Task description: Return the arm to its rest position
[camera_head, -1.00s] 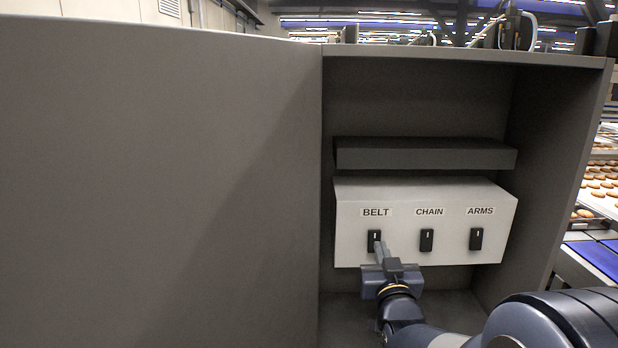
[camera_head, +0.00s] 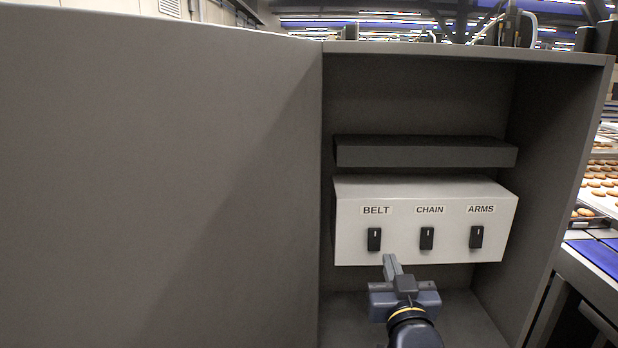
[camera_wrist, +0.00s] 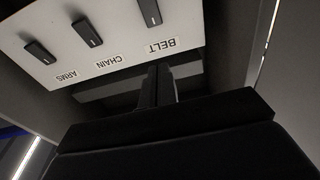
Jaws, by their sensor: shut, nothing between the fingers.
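My gripper (camera_head: 391,266) is shut and empty, just below and in front of the white switch box in the head view, apart from the BELT switch (camera_head: 374,239). In the wrist view my gripper's fingers (camera_wrist: 157,85) are together and point toward the box. The CHAIN switch (camera_head: 427,238) and the ARMS switch (camera_head: 476,237) stand to the right. In the wrist view the box (camera_wrist: 60,62) appears upside down.
The box sits inside a grey open cabinet (camera_head: 560,150) under a dark shelf (camera_head: 425,153). A wide grey panel (camera_head: 150,180) closes off the left. Trays of biscuits (camera_head: 600,185) and a blue surface (camera_head: 600,256) lie beyond the cabinet's right wall.

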